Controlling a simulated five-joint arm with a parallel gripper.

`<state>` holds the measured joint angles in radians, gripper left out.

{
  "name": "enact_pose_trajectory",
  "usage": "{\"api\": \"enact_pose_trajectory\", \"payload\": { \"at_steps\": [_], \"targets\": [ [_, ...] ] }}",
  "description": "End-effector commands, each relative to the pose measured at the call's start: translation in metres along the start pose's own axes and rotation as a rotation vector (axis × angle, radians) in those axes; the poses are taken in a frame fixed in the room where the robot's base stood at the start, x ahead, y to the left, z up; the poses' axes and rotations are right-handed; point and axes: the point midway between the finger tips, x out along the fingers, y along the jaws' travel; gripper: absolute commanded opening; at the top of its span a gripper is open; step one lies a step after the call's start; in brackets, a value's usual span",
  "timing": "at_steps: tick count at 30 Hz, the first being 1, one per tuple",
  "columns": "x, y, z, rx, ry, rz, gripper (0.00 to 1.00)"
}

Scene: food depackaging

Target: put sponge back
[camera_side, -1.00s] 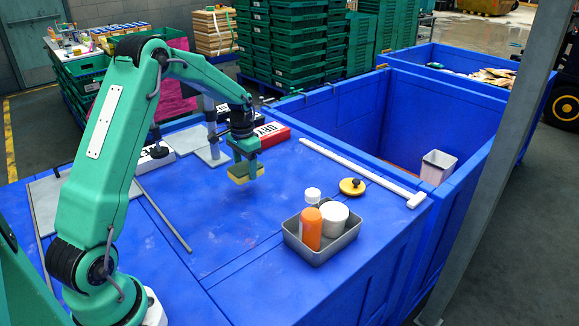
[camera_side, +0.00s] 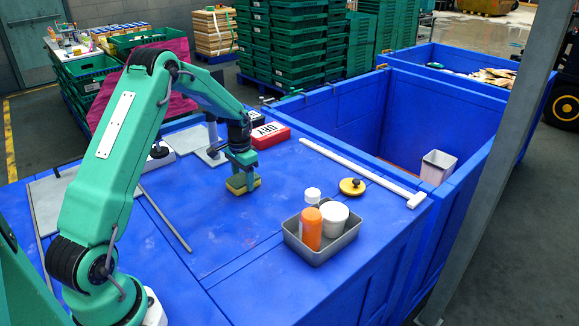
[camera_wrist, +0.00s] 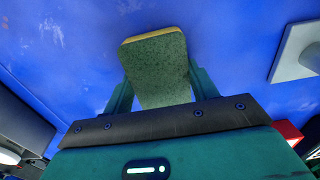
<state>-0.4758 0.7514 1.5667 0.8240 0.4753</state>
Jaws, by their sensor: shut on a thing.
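The sponge (camera_side: 241,185), yellow with a dark green scouring face, is between the jaws of my gripper (camera_side: 243,176) at the middle of the blue worktop. In the wrist view the sponge (camera_wrist: 158,68) fills the space between the two teal fingers, green face toward the camera and a yellow edge at its far end. My gripper (camera_wrist: 155,92) is shut on it. The sponge is low, at or just above the worktop; I cannot tell whether it touches.
A grey tray (camera_side: 321,254) with an orange bottle and white containers stands front right. A grey rod (camera_side: 165,218) lies left. Worktop between is clear.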

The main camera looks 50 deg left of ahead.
Motion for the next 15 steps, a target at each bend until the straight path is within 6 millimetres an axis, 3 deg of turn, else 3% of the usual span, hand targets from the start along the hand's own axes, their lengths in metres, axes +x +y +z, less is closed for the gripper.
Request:
{"api": "enact_pose_trajectory", "payload": {
  "at_steps": [10, 11, 14, 15],
  "targets": [
    [0.0027, 0.0, -0.0001, 0.0, 0.0, 0.0, 0.4],
    [0.0029, 0.0, -0.0001, 0.0, 0.001, 0.0, 0.6],
    [0.0026, -0.0001, -0.0002, 0.0, 0.001, 0.0, 0.8],
    [0.0026, 0.0, -0.0001, 0.0, 0.001, 0.0, 0.8]
  ]
}}
